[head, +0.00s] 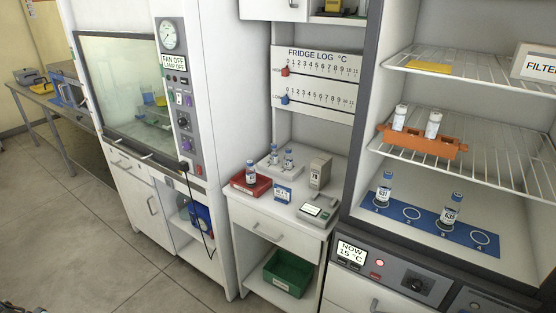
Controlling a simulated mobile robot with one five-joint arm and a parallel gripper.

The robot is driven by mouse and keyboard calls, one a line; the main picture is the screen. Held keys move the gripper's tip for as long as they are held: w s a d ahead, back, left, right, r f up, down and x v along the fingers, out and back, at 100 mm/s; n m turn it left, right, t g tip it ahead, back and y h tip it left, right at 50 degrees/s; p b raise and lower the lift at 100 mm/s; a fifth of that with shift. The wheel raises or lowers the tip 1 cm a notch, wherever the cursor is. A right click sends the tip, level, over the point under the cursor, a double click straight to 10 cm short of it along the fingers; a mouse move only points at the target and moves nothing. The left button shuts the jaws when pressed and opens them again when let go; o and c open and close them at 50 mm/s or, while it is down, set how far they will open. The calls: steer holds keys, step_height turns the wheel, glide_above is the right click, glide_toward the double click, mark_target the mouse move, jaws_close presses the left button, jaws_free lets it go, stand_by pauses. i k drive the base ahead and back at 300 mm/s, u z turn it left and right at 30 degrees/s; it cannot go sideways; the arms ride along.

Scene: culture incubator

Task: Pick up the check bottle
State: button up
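No bottle's label reads clearly as the check bottle, so I cannot tell which one it is. A blue-capped bottle (251,173) stands in a red tray (240,187) on the white counter. Two more blue-capped bottles, a left one (274,155) and a right one (288,161), stand on a pale rack behind it. In the open incubator, a blue-capped bottle (384,190) and another (450,212) stand on a blue mat (427,219) with ringed places. Two white-capped bottles, left (400,118) and right (433,125), sit in an orange rack (416,143).
A grey box (319,172) and a small display device (317,211) stand on the counter's right. A green bin (288,273) sits on the shelf below. Wire shelves (510,166) hang above the mat. A fume hood (130,85) stands left. The floor (95,245) is clear.

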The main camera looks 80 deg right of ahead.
mark_target(273, 153)
steer(key=z, duration=0.75)
